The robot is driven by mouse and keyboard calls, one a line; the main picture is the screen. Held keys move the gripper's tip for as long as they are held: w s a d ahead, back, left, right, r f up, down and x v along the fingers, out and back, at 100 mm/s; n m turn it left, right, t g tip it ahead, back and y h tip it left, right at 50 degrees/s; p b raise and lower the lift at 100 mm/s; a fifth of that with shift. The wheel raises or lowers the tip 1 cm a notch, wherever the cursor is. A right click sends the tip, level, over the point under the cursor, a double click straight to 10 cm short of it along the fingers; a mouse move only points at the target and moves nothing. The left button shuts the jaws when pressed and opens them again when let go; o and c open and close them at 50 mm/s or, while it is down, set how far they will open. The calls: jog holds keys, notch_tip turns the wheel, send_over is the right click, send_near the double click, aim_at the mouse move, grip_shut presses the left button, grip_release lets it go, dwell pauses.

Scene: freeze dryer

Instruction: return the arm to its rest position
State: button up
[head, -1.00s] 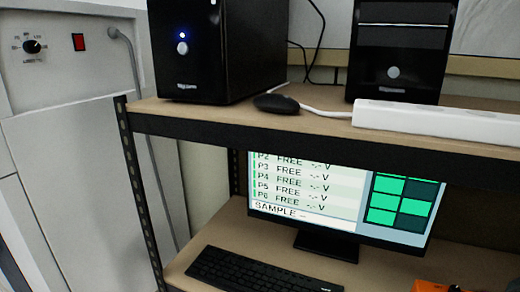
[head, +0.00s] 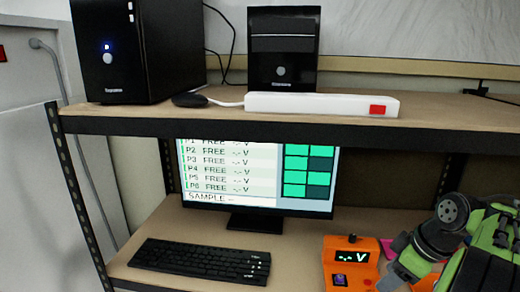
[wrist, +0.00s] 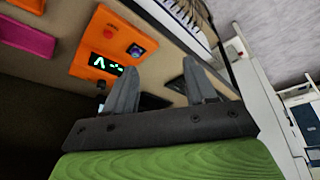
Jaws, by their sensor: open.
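My green and dark arm (head: 470,240) shows at the lower right of the head view, over the lower shelf and beside an orange device (head: 345,250). In the wrist view my gripper (wrist: 160,78) is open, its two grey fingers apart with nothing between them. The orange device (wrist: 105,42) with its lit green display lies beyond the fingers there, to the upper left. I cannot tell the exact gap between gripper and device.
A monitor (head: 250,180) and black keyboard (head: 200,262) stand on the lower shelf. The upper shelf holds two black computer towers (head: 125,50) (head: 283,50), a mouse (head: 189,100) and a white power strip (head: 320,104). A magenta item (wrist: 25,38) lies near the orange device.

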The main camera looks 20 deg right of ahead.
jog(key=w+a+r+m, duration=0.1)
jog(key=w+a+r, duration=0.1)
jog(key=a, duration=0.7)
jog(key=w+a+r+m, duration=0.1)
jog(key=a, duration=0.7)
jog(key=s+a+f+m+t+h, duration=0.1)
jog(key=s+a+f+m, duration=0.1)
jog(key=s+a, duration=0.9)
jog(key=shift+a+f+m, duration=0.25)
jog(key=shift+f+m, duration=0.05)
jog(key=shift+f, duration=0.5)
jog(key=shift+d, duration=0.1)
